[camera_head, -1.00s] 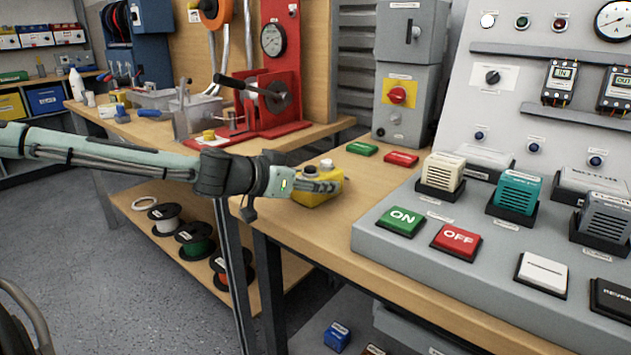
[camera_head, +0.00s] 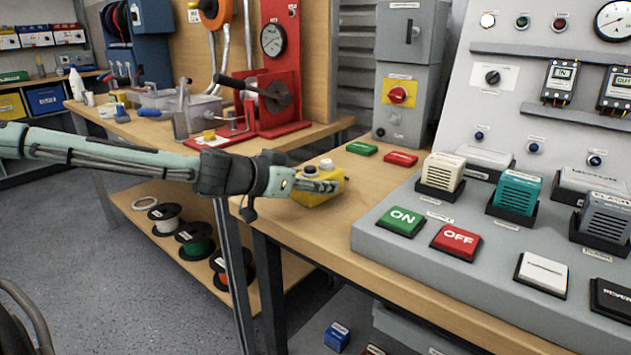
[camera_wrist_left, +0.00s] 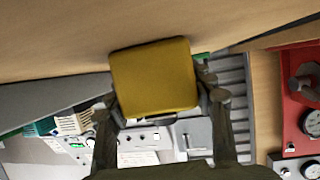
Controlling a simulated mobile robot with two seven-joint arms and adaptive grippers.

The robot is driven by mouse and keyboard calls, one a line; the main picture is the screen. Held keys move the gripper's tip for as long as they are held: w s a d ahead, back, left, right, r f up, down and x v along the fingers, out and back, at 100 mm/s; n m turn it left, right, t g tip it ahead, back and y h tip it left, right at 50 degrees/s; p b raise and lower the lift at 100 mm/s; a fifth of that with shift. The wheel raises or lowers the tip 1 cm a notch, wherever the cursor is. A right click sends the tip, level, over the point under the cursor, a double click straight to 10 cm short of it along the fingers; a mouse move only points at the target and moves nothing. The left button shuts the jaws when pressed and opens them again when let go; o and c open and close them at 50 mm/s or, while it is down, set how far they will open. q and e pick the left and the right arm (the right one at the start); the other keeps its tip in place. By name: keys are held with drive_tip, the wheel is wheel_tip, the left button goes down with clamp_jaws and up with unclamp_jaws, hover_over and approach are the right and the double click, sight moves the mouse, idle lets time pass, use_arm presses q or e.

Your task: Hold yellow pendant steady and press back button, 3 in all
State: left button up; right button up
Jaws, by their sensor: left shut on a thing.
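The yellow pendant (camera_head: 319,194) is at the left end of the wooden bench top, with a pale round knob (camera_head: 326,164) on its upper side. My left gripper (camera_head: 318,186) reaches in from the left and is shut on the pendant, with its fingers along the near side. In the left wrist view the pendant (camera_wrist_left: 154,78) fills the space between the two fingers of my left gripper (camera_wrist_left: 160,100), one finger on each side. The pendant's back button cannot be made out. My right gripper is not in view.
A grey console with a green ON button (camera_head: 400,221), a red OFF button (camera_head: 456,242) and a white button (camera_head: 542,275) stands right of the pendant. Green (camera_head: 361,148) and red (camera_head: 401,158) plates lie behind it. A red press (camera_head: 280,90) stands on the back bench.

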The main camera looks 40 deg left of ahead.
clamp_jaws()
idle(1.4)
